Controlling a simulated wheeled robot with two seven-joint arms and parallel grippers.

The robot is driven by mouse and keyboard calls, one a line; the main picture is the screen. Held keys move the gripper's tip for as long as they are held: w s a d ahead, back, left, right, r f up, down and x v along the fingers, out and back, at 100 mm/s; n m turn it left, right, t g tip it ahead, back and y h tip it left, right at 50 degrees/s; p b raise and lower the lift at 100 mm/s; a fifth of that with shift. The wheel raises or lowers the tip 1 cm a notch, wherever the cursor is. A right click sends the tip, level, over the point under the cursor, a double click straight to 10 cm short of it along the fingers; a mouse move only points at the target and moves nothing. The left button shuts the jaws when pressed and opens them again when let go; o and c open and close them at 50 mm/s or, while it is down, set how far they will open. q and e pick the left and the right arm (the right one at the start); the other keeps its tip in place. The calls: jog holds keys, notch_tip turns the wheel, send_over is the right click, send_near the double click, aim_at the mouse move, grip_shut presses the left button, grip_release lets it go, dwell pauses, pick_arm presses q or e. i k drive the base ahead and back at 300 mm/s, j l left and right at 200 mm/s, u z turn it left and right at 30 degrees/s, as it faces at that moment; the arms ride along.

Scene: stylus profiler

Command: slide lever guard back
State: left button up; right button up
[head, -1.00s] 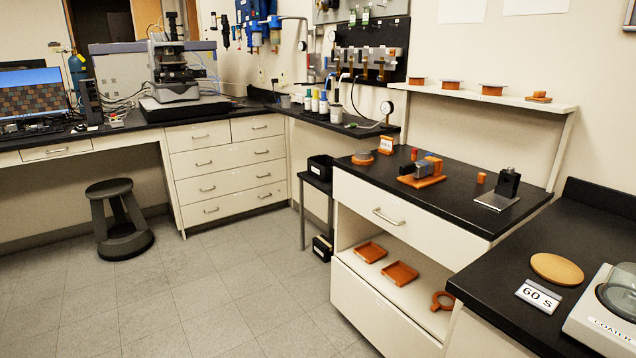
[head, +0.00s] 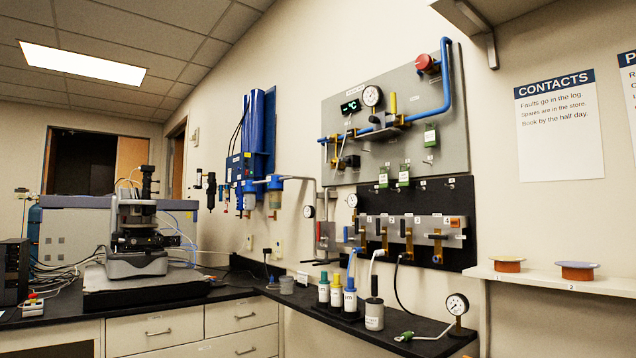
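A black wall panel (head: 468,194) carries a grey horizontal bar (head: 395,226) with several yellow levers (head: 409,243) hanging at numbered stations. A small orange block (head: 455,222) sits at the bar's right end, beside number 4. I cannot tell for sure which of these parts is the lever guard. Neither of my grippers is in view.
A grey panel (head: 385,160) with a gauge, blue pipe and red knob hangs above. Below, the black bench top (head: 330,312) holds several bottles (head: 350,301) and a gauge on a stand (head: 457,305). A shelf (head: 520,276) with orange dishes juts out at right.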

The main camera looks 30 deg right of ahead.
aim_at(378, 121)
jog(key=i+z, duration=0.3)
jog(key=i, duration=0.25)
jog(key=i+z, duration=0.25)
jog(key=i, duration=0.3)
jog(key=i+j+z, duration=0.3)
jog(key=i, duration=0.2)
jog(key=l, duration=0.1)
